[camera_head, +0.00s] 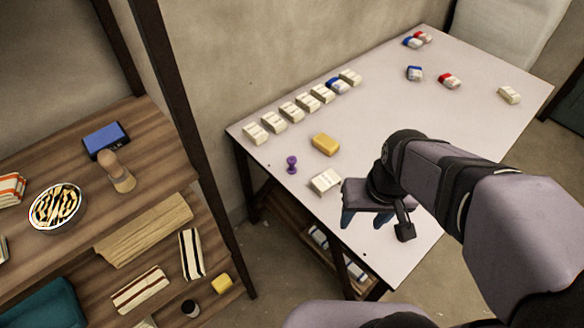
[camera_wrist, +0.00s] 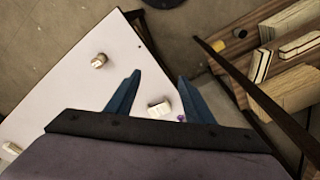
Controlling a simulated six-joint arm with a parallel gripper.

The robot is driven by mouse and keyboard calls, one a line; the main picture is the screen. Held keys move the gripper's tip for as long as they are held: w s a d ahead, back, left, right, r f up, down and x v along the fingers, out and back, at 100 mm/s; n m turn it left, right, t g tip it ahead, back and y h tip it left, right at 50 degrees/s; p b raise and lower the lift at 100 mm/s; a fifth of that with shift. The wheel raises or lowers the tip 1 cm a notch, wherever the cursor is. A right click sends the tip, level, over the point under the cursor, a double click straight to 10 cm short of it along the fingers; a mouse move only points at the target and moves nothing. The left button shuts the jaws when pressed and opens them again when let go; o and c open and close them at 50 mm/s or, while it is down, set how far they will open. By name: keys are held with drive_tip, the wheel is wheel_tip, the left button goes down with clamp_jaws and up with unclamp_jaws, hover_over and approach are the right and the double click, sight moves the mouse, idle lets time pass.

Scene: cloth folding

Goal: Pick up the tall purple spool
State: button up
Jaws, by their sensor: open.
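The purple spool (camera_head: 291,164) stands upright on the white table near its left edge in the head view. In the wrist view a small bit of purple (camera_wrist: 181,118) shows beside the right finger, mostly hidden by it. My gripper (camera_head: 364,219) is above the table, to the right of the spool and nearer the front, apart from it. Its blue fingers are open with nothing between them, and they also show in the wrist view (camera_wrist: 159,75).
A yellow block (camera_head: 325,144) and a white block (camera_head: 325,181) lie near the spool. Several pale blocks (camera_head: 292,110) form a row along the back edge. Red, blue and white blocks lie farther right. A wooden shelf (camera_head: 150,158) stands left. The table's middle (camera_head: 400,105) is clear.

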sight(292, 165)
drive_tip(key=w+a+t+b, duration=0.8)
drive_tip(key=w+b, duration=0.3)
drive_tip(key=w, duration=0.1)
drive_tip(key=w+a+t+b, duration=0.8)
drive_tip(key=w+a+b, duration=0.1)
drive_tip(key=w+b, duration=0.15)
drive_tip(key=f, duration=1.3)
drive_tip(key=w+f+p, duration=0.1)
drive_tip(key=f, duration=0.5)
drive_tip(key=shift+d+f, duration=0.25)
drive_tip(key=shift+f, duration=0.15)
drive_tip(key=shift+w+a, duration=0.15)
drive_tip(key=shift+w, duration=3.55)
drive_tip(key=shift+c, duration=0.6)
drive_tip(key=c, duration=1)
